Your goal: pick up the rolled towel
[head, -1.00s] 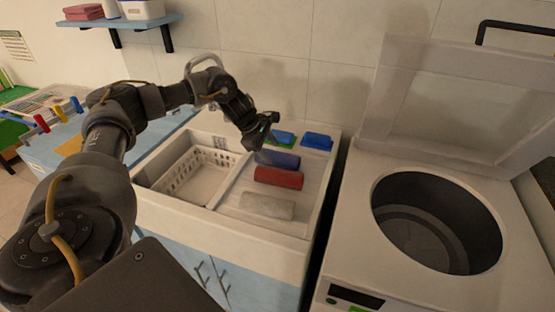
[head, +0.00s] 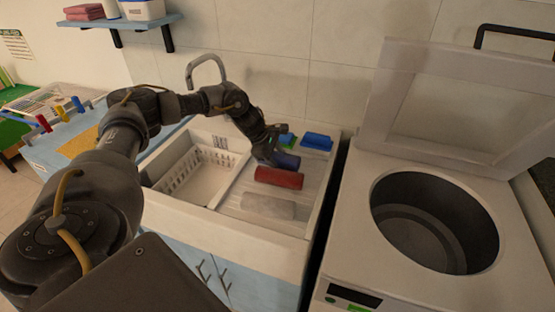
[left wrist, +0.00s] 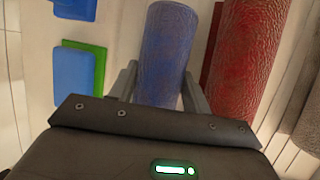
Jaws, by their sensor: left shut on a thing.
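Three rolled towels lie side by side on the ribbed drainboard of the sink unit: a blue one (head: 287,161), a red one (head: 279,177) and a light grey one (head: 268,207). My left gripper (head: 272,155) is at the left end of the blue towel. In the left wrist view the blue towel (left wrist: 167,52) runs between the two fingers (left wrist: 158,88), which are shut on it. The red towel (left wrist: 247,60) lies close beside the right finger. The blue towel's left end is partly hidden by the gripper in the head view. My right gripper is not in view.
Blue and green sponges (head: 316,141) lie at the back of the drainboard. A white basket (head: 196,178) stands in the basin at the left, by the faucet (head: 206,68). An open top-loading washer (head: 345,240) stands at the right.

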